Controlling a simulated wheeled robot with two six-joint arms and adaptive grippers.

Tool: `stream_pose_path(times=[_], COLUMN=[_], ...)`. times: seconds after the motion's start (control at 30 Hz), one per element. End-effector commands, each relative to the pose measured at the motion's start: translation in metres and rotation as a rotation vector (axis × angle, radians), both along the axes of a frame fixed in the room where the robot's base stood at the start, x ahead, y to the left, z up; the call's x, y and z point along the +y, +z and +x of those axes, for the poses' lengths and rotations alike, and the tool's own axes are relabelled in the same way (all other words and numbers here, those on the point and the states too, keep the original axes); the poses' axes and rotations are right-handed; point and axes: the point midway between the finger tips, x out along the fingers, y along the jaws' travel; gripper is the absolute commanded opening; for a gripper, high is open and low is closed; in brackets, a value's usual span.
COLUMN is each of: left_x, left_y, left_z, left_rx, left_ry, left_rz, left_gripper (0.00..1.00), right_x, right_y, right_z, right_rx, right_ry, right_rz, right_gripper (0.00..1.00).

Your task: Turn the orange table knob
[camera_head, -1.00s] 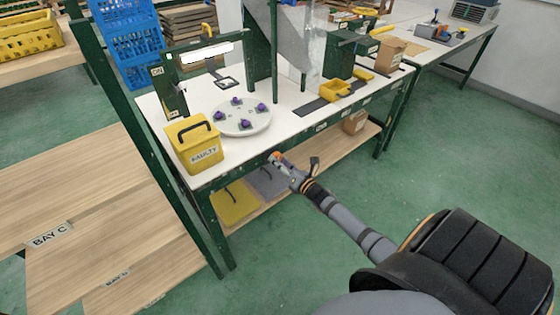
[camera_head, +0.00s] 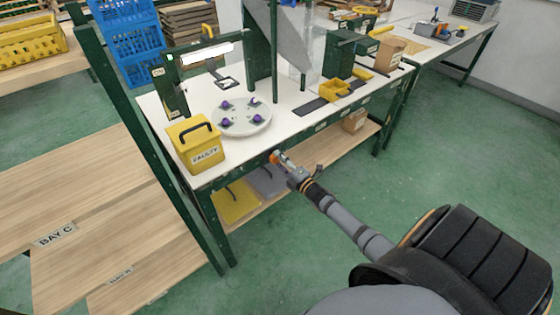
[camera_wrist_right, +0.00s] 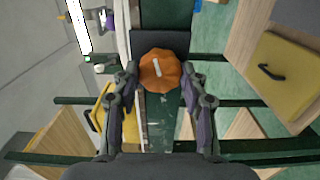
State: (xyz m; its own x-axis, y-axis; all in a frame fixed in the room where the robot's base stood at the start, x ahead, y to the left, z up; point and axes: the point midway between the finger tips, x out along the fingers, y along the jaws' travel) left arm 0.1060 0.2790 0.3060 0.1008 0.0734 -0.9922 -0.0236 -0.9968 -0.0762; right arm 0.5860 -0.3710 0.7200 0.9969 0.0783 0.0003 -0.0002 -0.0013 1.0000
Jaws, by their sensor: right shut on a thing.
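The orange knob (camera_wrist_right: 162,73) is on the front edge of the workbench, with a slanted white mark on its face. It shows small in the head view (camera_head: 274,156). My right gripper (camera_head: 281,161) reaches it from the front. In the right wrist view, the fingers of my right gripper (camera_wrist_right: 160,80) are closed around the knob from both sides. On the bench top is a round white turntable (camera_head: 241,113) carrying several purple pieces (camera_head: 257,119). My left gripper is not in view.
A yellow bin marked FAULTY (camera_head: 196,146) stands left of the turntable. A lamp frame (camera_head: 206,54) stands behind it. The green floor (camera_head: 440,150) to the right is clear.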

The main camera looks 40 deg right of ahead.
Motion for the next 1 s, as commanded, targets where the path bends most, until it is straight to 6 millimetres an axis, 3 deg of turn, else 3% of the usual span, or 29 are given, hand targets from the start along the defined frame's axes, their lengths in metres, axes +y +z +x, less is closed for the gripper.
stream_pose_path(times=[1.0], left_x=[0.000], left_y=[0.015], left_z=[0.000], left_rx=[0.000], left_ry=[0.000], left_rz=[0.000], left_gripper=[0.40], right_x=[0.000], right_y=[-0.001], right_z=[0.000], right_rx=[0.077], right_ry=[-0.002], right_rz=[0.961], right_gripper=[0.12])
